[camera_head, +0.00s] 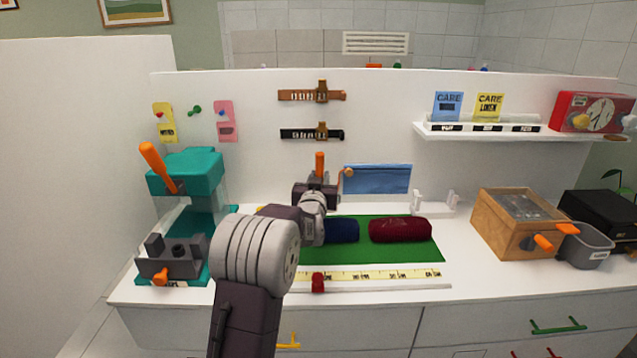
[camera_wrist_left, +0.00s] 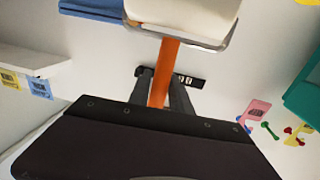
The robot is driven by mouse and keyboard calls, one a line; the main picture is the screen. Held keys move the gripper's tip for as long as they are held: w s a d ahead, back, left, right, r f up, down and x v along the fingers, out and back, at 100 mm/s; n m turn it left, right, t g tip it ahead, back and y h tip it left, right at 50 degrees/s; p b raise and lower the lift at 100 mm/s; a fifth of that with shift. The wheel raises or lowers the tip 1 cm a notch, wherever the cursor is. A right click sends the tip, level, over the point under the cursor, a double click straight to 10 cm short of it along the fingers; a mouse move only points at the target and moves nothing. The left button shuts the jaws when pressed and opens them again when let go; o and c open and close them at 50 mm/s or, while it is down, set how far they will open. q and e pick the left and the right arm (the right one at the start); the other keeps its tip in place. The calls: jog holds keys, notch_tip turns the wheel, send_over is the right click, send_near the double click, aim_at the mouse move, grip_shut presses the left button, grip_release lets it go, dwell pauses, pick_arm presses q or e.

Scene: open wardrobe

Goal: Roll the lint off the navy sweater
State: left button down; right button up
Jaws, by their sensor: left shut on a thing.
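The navy sweater (camera_head: 343,230) lies folded on the green mat (camera_head: 380,252); my left arm covers its left part. My left gripper (camera_head: 318,182) stands above and behind the sweater's left side. It is shut on the orange handle of the lint roller (camera_head: 319,162), and the handle end points up. In the left wrist view the gripper fingers (camera_wrist_left: 160,90) close around the orange handle, with the white roller head (camera_wrist_left: 185,15) at the top edge. The roller head is hidden in the head view. I cannot tell whether it touches the sweater, and no lint can be made out. My right gripper is not in view.
A maroon folded garment (camera_head: 400,229) lies right of the navy one. A yellow measuring strip (camera_head: 385,275) with a red slider (camera_head: 318,283) runs in front. A teal press (camera_head: 190,175) stands left, a wooden box (camera_head: 515,225) right. A blue cloth (camera_head: 377,179) is behind.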

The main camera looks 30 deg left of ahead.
aim_at(318, 168)
pick_arm(q)
jog(key=shift+a+r+p, duration=0.2)
jog(key=shift+r+p, duration=0.3)
jog(key=shift+r, duration=0.5)
jog(key=shift+d+r+p, duration=0.15)
jog(key=shift+r+p, duration=0.5)
jog(key=shift+r, duration=0.3)
